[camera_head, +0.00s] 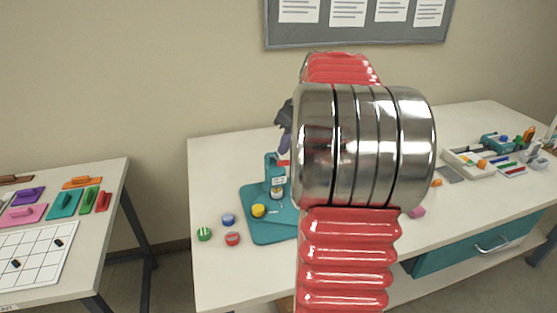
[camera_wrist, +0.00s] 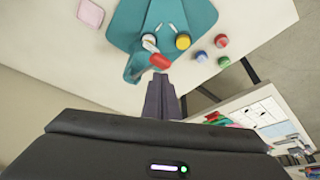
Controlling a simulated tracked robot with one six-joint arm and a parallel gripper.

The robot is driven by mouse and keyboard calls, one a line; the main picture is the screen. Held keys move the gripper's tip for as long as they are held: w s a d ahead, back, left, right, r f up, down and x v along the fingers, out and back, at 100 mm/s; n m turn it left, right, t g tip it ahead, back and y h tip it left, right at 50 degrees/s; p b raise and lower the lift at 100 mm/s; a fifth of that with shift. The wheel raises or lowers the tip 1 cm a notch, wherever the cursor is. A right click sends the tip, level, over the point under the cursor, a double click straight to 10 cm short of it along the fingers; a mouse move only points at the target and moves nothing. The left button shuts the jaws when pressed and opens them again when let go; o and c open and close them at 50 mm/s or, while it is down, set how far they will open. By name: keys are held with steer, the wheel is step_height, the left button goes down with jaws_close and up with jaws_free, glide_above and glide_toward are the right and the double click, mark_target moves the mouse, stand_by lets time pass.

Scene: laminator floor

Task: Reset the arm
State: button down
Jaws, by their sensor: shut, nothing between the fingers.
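My arm, with red ribbed sections and a polished metal joint, rises through the middle of the head view and hides part of the table. My gripper (camera_wrist: 160,80) shows dark fingers shut together with nothing between them in the wrist view. In the head view, part of the dark gripper (camera_head: 285,118) shows at the left of the metal joint, above a teal device (camera_head: 270,166). In the wrist view the fingertips appear close to the device's red part (camera_wrist: 159,61); I cannot tell whether they touch.
The device stands at a teal mat (camera_head: 262,232) on the white table. A yellow-topped jar (camera_head: 258,210) is on the mat. Blue (camera_head: 228,219), green (camera_head: 204,234) and red (camera_head: 232,239) jars stand left of it. Trays and tools (camera_head: 480,160) lie at right. A second table (camera_head: 100,262) stands left.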

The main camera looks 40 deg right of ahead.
steer(key=shift+r, duration=0.6)
steer(key=shift+a, duration=0.25)
steer(key=s+a+r, duration=0.1)
steer(key=s+a, duration=0.1)
steer(key=a, duration=0.9)
steer(key=s+a+r, duration=0.1)
steer(key=a, duration=1.1)
steer(key=s+a+f, duration=0.3)
steer(key=s+a, duration=0.3)
steer(key=a, duration=0.1)
steer(key=s+a+f+t, duration=0.1)
steer(key=s+a+f, duration=0.2)
steer(key=s+a, duration=0.3)
steer(key=a, duration=0.2)
steer(key=shift+s+a+f, duration=0.3)
steer(key=shift+s+f, duration=0.1)
